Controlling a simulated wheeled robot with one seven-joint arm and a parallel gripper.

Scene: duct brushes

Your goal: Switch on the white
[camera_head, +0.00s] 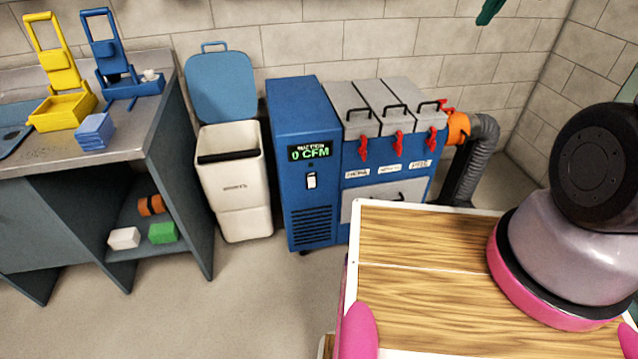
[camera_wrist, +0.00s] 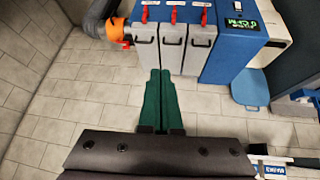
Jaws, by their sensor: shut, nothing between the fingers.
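The white switch (camera_head: 311,180) is a small rocker on the front of the blue suction machine (camera_head: 300,120), below a green display (camera_head: 310,153) reading 0 CFM. My gripper (camera_wrist: 160,72) has green fingers, held together and empty, pointing toward the grey lids. In the head view, only a green part that looks like my gripper (camera_head: 490,12) shows at the top edge, apart from the machine.
Grey lids (camera_head: 382,107) with red latches top the machine, and an orange-collared hose (camera_head: 470,140) leaves its right side. A white bin (camera_head: 236,185) with a raised blue lid (camera_head: 221,88) stands at left. A metal bench (camera_head: 135,125) holds yellow and blue stands. Floor in front is clear.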

